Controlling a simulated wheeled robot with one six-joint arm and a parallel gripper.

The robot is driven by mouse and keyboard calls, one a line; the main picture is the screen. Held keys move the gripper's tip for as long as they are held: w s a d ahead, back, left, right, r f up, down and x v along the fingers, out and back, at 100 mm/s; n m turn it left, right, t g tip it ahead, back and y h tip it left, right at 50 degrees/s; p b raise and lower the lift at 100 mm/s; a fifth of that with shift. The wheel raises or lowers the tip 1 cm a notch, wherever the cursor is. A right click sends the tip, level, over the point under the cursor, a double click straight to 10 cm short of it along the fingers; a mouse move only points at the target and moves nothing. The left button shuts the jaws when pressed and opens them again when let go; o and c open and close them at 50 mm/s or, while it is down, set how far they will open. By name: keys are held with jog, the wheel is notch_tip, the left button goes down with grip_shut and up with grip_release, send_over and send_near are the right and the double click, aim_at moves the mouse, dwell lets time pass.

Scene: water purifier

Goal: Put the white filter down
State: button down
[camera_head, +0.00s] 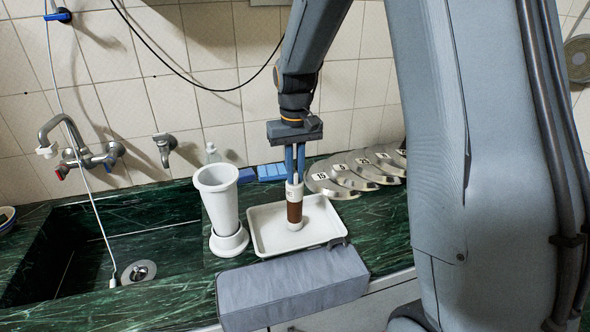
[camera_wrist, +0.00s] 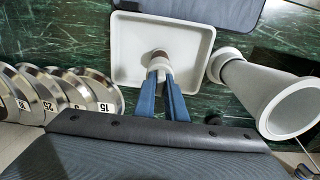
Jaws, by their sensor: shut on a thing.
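The white filter (camera_head: 294,209) has white ends and a brown middle band. It stands upright inside the outline of the white tray (camera_head: 264,232). Its lower end is at or very near the tray floor; I cannot tell whether it touches. My gripper (camera_head: 294,178) has its blue fingers shut on the filter's upper white end. In the wrist view the fingers (camera_wrist: 161,76) close on the filter (camera_wrist: 158,62) from above, and the tray (camera_wrist: 128,50) surrounds it. The filter's lower part is mostly hidden there.
A tall white housing (camera_head: 217,195) stands on a round base just left of the tray. Numbered metal discs (camera_head: 333,178) lie to the right. A grey padded box (camera_head: 290,285) is in front. The sink (camera_head: 150,245) is at left, blue blocks (camera_head: 270,172) behind.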

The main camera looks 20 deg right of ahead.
jog(key=shift+f, duration=0.15)
jog(key=c, duration=1.8)
grip_release()
notch_tip(320, 180, up, 12)
jog(key=b, duration=0.4)
jog(key=shift+t, duration=0.7)
jog(key=s+f, duration=0.5)
jog(key=s, duration=0.1)
jog(key=s+f, duration=0.5)
jog(key=s, duration=0.1)
jog(key=s+f, duration=0.5)
jog(key=s, duration=0.1)
jog(key=shift+s+f, duration=0.15)
jog(key=shift+f, duration=0.1)
